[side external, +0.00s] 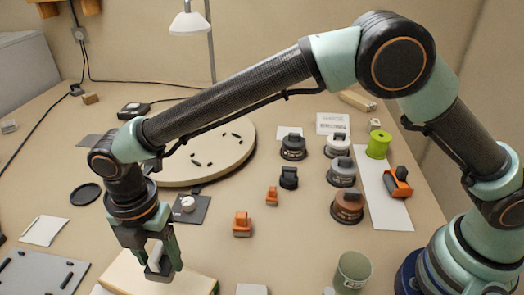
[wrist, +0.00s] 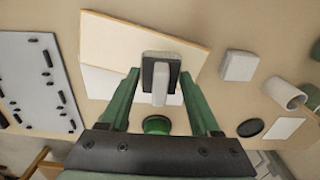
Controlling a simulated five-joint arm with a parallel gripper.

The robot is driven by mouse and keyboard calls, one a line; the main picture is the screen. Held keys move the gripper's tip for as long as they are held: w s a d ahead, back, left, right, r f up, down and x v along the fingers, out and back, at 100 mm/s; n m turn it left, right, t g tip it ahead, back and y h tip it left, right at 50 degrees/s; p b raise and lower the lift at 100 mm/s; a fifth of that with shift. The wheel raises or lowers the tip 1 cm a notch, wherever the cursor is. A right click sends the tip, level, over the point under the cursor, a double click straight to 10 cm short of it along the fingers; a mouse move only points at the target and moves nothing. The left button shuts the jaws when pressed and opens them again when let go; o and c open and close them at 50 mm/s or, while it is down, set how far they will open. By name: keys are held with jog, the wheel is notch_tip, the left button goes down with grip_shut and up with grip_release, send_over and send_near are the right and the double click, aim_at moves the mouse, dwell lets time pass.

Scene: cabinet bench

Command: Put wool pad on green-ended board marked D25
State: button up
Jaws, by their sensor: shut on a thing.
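My gripper (side external: 158,264) is low over the pale board (side external: 120,275) at the front, its fingers closed around a small block. In the wrist view my gripper (wrist: 160,74) has this block, taken to be the wool pad (wrist: 148,75), between its fingertips. It has a dark grey part and a pale grey part. The board has a green end (side external: 215,288) at its right in the side view. In the wrist view a tan-edged board (wrist: 120,32) lies behind the pad. I cannot tell whether pad and board touch. No D25 mark is readable.
A grey plate with black pegs (side external: 40,276) lies left of the board. Orange blocks (side external: 242,226) and several dark round-based pieces stand to the right. A green-grey cup (side external: 352,272) stands at front right. A large round disc (side external: 235,160) lies behind my arm.

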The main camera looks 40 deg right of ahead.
aim_at(165, 271)
jog(key=shift+f, duration=2.3)
jog(key=o, duration=1.3)
jog(key=shift+f, duration=0.1)
jog(key=shift+o, duration=0.2)
